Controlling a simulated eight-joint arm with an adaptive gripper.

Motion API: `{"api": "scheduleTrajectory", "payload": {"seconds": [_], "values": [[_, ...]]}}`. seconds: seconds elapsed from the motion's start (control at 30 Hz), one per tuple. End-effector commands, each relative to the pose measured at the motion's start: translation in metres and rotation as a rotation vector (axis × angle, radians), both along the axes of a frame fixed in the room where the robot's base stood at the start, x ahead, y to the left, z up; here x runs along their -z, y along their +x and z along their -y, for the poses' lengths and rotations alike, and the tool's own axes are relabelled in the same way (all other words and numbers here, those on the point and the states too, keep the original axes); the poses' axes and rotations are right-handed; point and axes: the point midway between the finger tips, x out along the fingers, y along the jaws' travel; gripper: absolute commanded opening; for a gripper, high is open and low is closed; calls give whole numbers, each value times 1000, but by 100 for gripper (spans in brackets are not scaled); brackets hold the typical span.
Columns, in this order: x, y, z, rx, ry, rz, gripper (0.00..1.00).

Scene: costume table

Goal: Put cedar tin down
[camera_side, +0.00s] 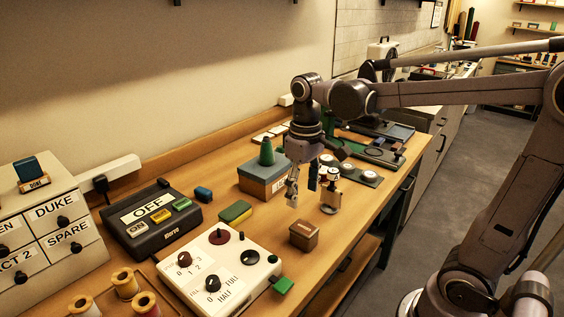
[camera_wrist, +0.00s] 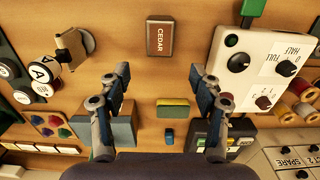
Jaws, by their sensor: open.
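The cedar tin (camera_side: 303,235) is a small brown box standing on the wooden table, to the right of the white control panel. In the wrist view it shows from above as a brown rectangle (camera_wrist: 160,38) with a pale CEDAR label. It appears to rest flat on the tabletop. My gripper (camera_side: 307,190) is open, above the table and up-left of the tin in the side view. In the wrist view the two fingers (camera_wrist: 161,76) are wide apart with only bare table between their tips. The tin lies beyond the fingertips, and nothing touches it.
A white panel with knobs (camera_side: 218,268) stands left of the tin, with a green tab at its corner. A green and yellow block (camera_side: 235,212), a blue-grey box (camera_side: 264,178) and a metal stand (camera_side: 330,199) are near. Bare table surrounds the tin.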

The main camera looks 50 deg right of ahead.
Motion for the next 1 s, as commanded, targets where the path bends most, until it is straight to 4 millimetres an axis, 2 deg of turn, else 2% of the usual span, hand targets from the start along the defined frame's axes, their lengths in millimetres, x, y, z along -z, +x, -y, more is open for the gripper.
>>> {"api": "scheduleTrajectory", "payload": {"seconds": [0.1, 0.27, 0.7, 1.0], "values": [[-7, 0, 0, 0, 0, 0, 64], [-8, -5, -3, -1, -3, 40, 64], [24, -41, -25, -1, -8, 488, 64], [35, -47, -30, 1, 0, 620, 64]]}}
